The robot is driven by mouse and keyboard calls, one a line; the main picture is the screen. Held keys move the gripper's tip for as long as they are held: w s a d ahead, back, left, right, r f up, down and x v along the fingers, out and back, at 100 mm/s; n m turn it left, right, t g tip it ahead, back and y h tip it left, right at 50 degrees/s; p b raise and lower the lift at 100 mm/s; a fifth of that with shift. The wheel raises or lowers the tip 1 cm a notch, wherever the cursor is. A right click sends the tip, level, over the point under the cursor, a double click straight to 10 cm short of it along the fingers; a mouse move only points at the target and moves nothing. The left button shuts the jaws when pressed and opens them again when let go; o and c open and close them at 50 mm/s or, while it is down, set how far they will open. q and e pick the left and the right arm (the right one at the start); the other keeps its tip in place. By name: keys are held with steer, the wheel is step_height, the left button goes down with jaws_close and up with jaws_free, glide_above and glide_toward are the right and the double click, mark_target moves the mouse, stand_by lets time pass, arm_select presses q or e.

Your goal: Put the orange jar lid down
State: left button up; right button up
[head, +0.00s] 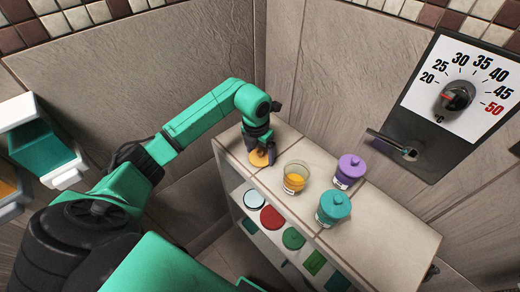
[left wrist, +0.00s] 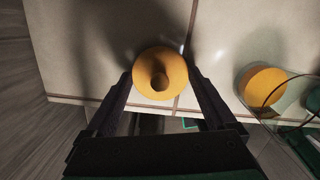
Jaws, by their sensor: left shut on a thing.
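The orange jar lid (head: 259,159) is a round disc with a knob, at the left end of the stone-topped shelf unit (head: 410,232). My left gripper (head: 260,148) reaches down from above and is shut on it. In the left wrist view the lid (left wrist: 160,66) sits between the two fingertips (left wrist: 160,80), knob toward the camera. I cannot tell whether its underside touches the top. An open glass jar with orange contents (head: 295,179) stands just right of the lid; it also shows in the left wrist view (left wrist: 264,86). My right gripper is not in view.
A teal lidded jar (head: 333,209) and a purple lidded jar (head: 350,170) stand farther right. The top's right end is clear. Pale, red (head: 272,217) and green round things lie on the shelf below. A wall dial panel (head: 450,95) is at right, drawers (head: 42,145) at left.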

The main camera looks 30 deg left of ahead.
mark_target(257, 160)
arm_select(q)
steer(key=shift+f, duration=0.25)
steer(key=o, duration=1)
steer(key=shift+r, duration=0.25)
step_height(257, 160, up, 12)
steer(key=s+b, duration=0.1)
steer(key=b, duration=0.1)
steer(key=shift+s, duration=0.2)
steer(key=shift+a, duration=0.1)
